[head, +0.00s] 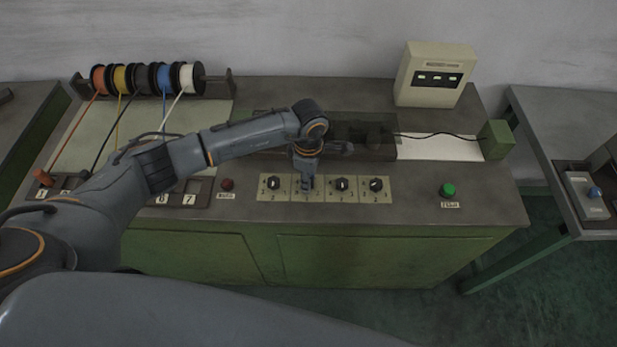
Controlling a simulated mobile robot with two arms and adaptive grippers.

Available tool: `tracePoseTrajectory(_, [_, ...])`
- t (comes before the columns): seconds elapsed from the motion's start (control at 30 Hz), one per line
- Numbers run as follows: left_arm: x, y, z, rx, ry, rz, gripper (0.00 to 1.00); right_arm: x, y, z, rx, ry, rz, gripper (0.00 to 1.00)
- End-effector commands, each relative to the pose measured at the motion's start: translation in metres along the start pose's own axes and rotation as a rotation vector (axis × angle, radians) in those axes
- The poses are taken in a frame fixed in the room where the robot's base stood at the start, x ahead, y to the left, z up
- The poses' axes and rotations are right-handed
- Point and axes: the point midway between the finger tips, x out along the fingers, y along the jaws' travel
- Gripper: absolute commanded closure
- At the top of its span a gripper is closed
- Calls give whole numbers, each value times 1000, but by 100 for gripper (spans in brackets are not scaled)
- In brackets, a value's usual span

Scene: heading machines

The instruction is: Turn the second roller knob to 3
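A row of cream plates with several black knobs sits on the front of the machine's top. The first knob (273,183) is at the left, the third knob (342,183) and the rightmost knob (376,184) show clearly. The second plate (297,197) lies under my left gripper (307,187). That gripper points down at the place of the second knob, which it hides. I cannot tell whether its fingers touch or hold the knob, nor which number the knob points to. My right gripper is out of view.
A red button (227,184) is left of the knobs and a green button (448,190) to the right. Wire spools (145,79) stand at the back left, a display box (434,75) at the back right. A side table (560,130) is at the right.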

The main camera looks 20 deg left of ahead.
Motion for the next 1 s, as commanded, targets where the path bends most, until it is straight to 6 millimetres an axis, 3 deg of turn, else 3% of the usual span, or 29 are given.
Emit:
tracePoseTrajectory(0.37, [2, 1, 0, -169, 0, 2, 100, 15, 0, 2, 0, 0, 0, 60])
tracePoseTrajectory(1.0, [2, 2, 0, -749, -1, 2, 100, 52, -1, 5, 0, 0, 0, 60])
